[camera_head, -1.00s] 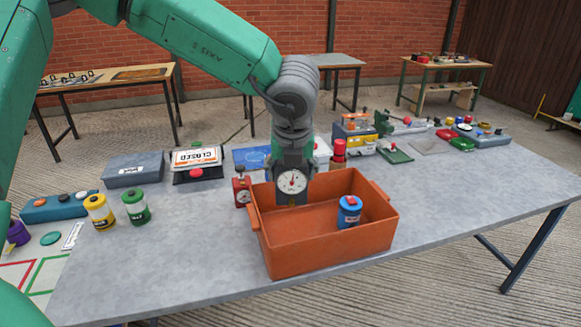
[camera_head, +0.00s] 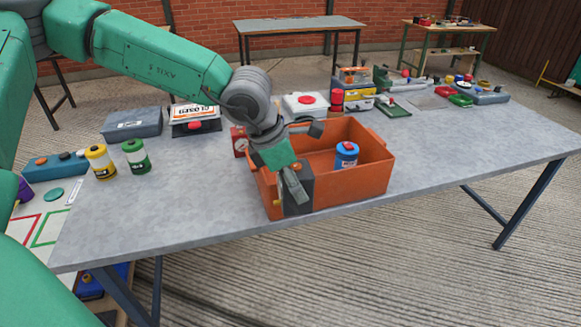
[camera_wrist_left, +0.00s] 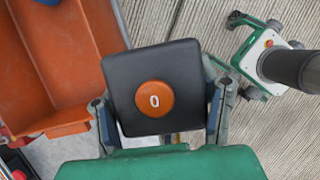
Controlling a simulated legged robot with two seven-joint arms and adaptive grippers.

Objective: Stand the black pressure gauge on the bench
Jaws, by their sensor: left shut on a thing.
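The black pressure gauge (camera_head: 300,188) is held in my left gripper (camera_head: 291,184). In the head view it is in front of the near left corner of the orange crate, and its dial is not visible. In the left wrist view the gauge (camera_wrist_left: 152,65) shows a square black face with an orange cap marked 0, between the two fingers of the gripper (camera_wrist_left: 160,112). It appears beside the crate, outside its wall. The grey bench (camera_head: 190,220) lies below; I cannot tell whether the gauge touches it.
The orange crate (camera_head: 378,172) holds a blue canister (camera_head: 346,155). A red gauge (camera_head: 240,142) stands behind its left end. Yellow (camera_head: 101,162) and green (camera_head: 136,156) canisters stand at left. The wrist view shows floor close by.

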